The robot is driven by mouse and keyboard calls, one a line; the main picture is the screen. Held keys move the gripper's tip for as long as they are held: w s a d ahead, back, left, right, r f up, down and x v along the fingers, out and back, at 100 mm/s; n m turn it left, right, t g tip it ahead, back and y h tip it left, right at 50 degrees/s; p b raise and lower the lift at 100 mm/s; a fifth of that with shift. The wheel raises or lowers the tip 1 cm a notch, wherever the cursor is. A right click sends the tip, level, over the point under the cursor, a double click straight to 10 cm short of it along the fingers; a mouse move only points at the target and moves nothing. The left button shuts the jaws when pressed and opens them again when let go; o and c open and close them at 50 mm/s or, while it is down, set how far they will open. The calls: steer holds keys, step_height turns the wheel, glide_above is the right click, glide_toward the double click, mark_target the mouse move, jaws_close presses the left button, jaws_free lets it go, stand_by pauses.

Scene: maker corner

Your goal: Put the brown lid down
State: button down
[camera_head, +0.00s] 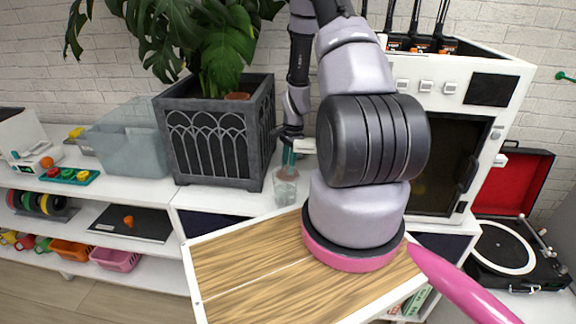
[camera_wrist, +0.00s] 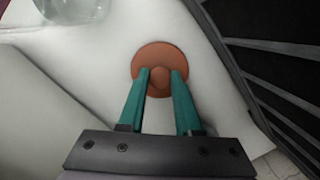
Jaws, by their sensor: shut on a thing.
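The brown lid (camera_wrist: 143,64) is a round terracotta-coloured disc with a small knob in the middle. My gripper (camera_wrist: 160,78) has green fingers, which are shut on the knob from both sides. The lid is over a white surface; I cannot tell whether it touches it. In the head view my gripper (camera_head: 289,158) points down between the dark planter and the white machine. A clear glass (camera_head: 285,190) stands in front of the fingertips there and partly hides the lid. The glass also shows at the top left of the wrist view (camera_wrist: 75,8).
A dark planter (camera_head: 215,150) with a leafy plant stands close left of my gripper. A white machine (camera_head: 455,140) with a dark door stands to the right. A clear bin (camera_head: 125,145) is further left. An open red record player (camera_head: 505,245) is at far right.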

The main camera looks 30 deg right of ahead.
steer(key=c, duration=0.6)
jaws_free()
steer(key=shift+f, duration=0.1)
step_height(320, 180, up, 25)
steer(key=a+n+t, duration=0.2)
steer(key=a+n, duration=0.1)
steer(key=s+a+r+n+t, duration=0.2)
steer(key=s+a+r+n, duration=0.2)
steer(key=s+r, duration=0.6)
steer(key=s+a+r+n+t, duration=0.3)
steer(key=s+a+r, duration=0.3)
steer(key=s+r, duration=0.3)
step_height(320, 180, up, 4)
steer(key=shift+s+a+r+n+t, duration=0.3)
steer(key=shift+s+n, duration=0.1)
steer(key=shift+n, duration=0.5)
